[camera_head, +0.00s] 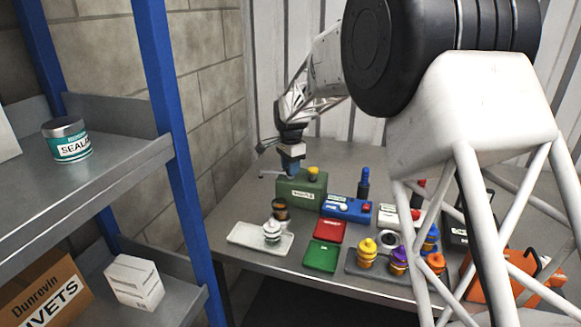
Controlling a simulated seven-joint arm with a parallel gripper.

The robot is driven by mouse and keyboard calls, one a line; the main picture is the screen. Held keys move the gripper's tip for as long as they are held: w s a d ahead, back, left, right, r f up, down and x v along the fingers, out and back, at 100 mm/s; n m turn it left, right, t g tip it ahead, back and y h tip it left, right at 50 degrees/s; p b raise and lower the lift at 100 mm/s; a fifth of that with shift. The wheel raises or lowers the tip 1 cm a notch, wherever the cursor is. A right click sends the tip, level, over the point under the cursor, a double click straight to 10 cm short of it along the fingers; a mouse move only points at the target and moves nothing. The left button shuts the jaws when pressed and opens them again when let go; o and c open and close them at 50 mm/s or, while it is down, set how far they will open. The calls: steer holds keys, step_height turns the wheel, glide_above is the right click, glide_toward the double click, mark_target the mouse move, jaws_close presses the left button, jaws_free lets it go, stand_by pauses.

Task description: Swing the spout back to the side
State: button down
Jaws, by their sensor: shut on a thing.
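A green can or tank (313,201) with a white label stands on the table near its back left, with a yellow cap (313,173) on top. My gripper (291,166) points down at the can's top left and is shut on the spout. A thin grey part of the spout (268,173) sticks out to the left from under the fingers, over the table. The gripper hides the rest of the spout and where it joins the can.
Coloured bottles stand at the front.

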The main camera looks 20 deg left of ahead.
steer(key=shift+m, duration=0.6)
steer(key=c, duration=0.8)
jaws_free()
steer(key=shift+r, duration=0.1)
steer(key=shift+r, duration=3.85)
steer(key=shift+d, duration=0.1)
